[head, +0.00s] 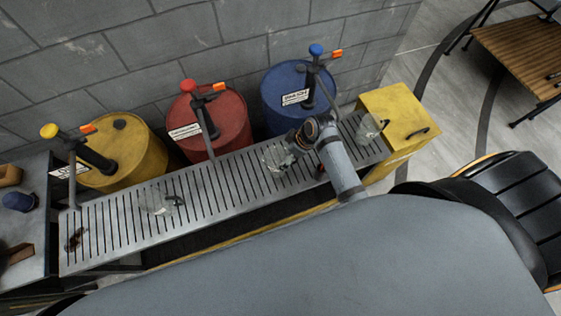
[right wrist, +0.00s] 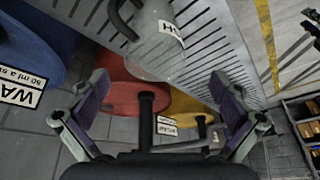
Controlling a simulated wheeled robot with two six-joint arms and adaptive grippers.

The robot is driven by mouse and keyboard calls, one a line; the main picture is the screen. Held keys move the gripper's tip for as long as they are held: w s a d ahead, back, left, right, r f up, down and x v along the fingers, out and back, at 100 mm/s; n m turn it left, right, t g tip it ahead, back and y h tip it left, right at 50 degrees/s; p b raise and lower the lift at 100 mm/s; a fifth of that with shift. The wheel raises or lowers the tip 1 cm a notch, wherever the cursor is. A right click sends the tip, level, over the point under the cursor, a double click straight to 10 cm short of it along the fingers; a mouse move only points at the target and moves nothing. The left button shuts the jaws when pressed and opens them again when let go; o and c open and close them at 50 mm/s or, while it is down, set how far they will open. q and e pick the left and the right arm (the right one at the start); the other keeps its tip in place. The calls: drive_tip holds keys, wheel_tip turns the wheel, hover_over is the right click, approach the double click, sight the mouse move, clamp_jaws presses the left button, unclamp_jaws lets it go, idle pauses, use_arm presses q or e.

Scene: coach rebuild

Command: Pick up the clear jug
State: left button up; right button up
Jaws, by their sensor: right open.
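A clear jug (head: 273,159) stands on the slatted metal rack in the middle of the head view, partly hidden by my right gripper (head: 290,148). In the right wrist view a clear jug (right wrist: 155,48) with a dark handle and a white label, only partly legible, is ahead of the fingertips. My right gripper (right wrist: 160,85) is open, with nothing between its fingers, and the jug lies just beyond them. A second clear jug (head: 156,201) stands further left on the rack, and a third (head: 368,127) is at the right end. My left gripper is out of view.
Yellow (head: 125,150), red (head: 222,125) and blue (head: 283,88) drums with pumps stand behind the rack (head: 225,195), against a block wall. Their spouts reach over the rack. A yellow box (head: 400,110) stands at its right end. A black seat (head: 525,200) is at far right.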

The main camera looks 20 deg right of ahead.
drive_tip(key=p+x, duration=0.1)
drive_tip(key=x, duration=0.6)
drive_tip(key=shift+w, duration=0.35)
drive_tip(key=shift+s+d+f, duration=0.1)
drive_tip(key=shift+d, duration=0.05)
drive_tip(key=c, duration=1.5)
